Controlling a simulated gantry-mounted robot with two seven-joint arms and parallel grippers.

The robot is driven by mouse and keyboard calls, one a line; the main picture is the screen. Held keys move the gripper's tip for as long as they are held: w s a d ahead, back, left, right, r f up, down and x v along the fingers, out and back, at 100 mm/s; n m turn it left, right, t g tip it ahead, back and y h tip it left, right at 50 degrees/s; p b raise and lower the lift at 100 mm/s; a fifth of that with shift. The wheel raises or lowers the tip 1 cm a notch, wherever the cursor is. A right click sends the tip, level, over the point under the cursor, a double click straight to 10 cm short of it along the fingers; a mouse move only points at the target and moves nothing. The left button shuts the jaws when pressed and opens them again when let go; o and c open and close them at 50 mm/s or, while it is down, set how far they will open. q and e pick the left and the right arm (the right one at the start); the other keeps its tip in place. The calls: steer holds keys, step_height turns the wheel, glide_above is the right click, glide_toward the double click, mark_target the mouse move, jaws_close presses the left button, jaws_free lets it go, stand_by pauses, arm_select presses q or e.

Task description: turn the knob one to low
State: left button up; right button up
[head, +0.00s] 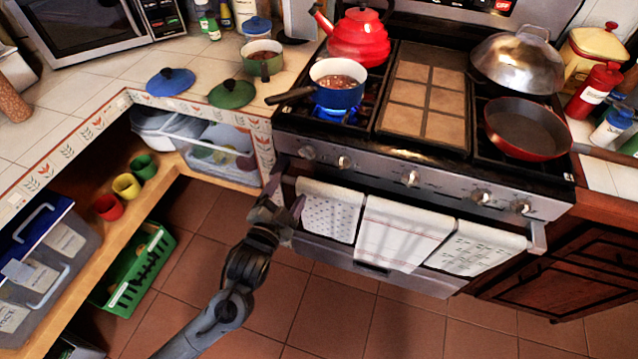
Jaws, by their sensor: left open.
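The stove (385,160) has a row of several knobs along its front panel. My left gripper (287,190) is open and empty, below the leftmost knob and near the left end of the towel rail. It appears apart from the knobs. My right gripper is out of view.
White towels (398,232) hang from the oven rail close to the right of my left gripper. A counter corner and shelf (225,175) lie to its left. The pot's dark handle (290,96) juts left over the counter. The tiled floor (330,310) in front is clear.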

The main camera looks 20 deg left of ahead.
mark_target(307, 154)
arm_select(q)
steer(key=shift+t, duration=0.4)
steer(key=w+b, duration=0.2)
steer(key=w, duration=0.1)
steer(key=w+f+b, duration=0.1)
steer(key=w+b, duration=0.1)
steer(key=w, duration=0.2)
steer(key=w+f+b, duration=0.1)
steer(key=w+b, duration=0.2)
steer(key=shift+w+a+f, duration=0.1)
steer(key=shift+w+a, duration=0.05)
steer(key=shift+a, duration=0.05)
steer(key=shift+w, duration=1)
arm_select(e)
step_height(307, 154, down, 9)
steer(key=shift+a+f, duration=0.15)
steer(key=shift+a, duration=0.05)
